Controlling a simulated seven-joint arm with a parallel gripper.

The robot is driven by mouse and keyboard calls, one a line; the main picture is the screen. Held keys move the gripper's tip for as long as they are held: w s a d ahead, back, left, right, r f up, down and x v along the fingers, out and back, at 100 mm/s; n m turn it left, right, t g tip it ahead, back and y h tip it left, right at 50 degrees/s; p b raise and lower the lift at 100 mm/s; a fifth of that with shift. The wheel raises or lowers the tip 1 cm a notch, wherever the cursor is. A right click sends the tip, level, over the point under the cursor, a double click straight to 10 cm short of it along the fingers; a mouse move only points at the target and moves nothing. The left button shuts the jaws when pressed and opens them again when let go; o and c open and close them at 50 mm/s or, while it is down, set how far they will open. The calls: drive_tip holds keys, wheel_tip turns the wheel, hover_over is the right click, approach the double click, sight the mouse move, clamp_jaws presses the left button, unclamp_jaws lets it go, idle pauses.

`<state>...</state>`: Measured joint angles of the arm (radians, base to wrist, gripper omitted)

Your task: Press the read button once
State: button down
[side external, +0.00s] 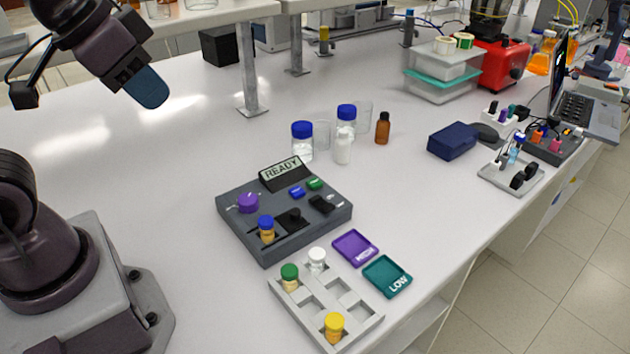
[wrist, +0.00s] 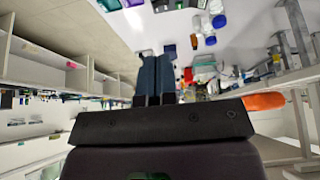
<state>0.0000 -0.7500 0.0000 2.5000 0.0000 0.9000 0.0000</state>
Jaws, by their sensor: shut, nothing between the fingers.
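A dark grey rig (side external: 270,250) stands on the white bench in the side external view. Its raised display (side external: 285,173) reads READY. A blue button (side external: 297,192) and a green button (side external: 315,183) sit below the display; I cannot tell which is the read button. The rig also has a purple knob (side external: 248,203), a blue-capped vial (side external: 266,228) in a recess, and black parts. My gripper (side external: 152,92) is high above the bench at upper left, well away from the rig. Its blue fingers are together and empty, also in the wrist view (wrist: 157,60).
A grey tray (side external: 357,336) with capped vials, a purple dish (side external: 355,247) and a teal dish (side external: 387,276) lie in front of the rig. Blue-capped jars (side external: 302,142) and a brown bottle (side external: 383,129) stand behind. Bench left of the rig is clear.

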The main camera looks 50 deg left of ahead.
idle(0.5)
drive_tip(key=m+t+y, duration=0.1)
drive_tip(key=m+t, duration=0.3)
drive_tip(key=m, duration=0.4)
hover_over(315, 183)
wheel_tip(315, 183, down, 19)
drive_tip(key=shift+d+r, duration=0.1)
drive_tip(key=shift+r, duration=0.05)
drive_tip(key=shift+f, duration=4.45)
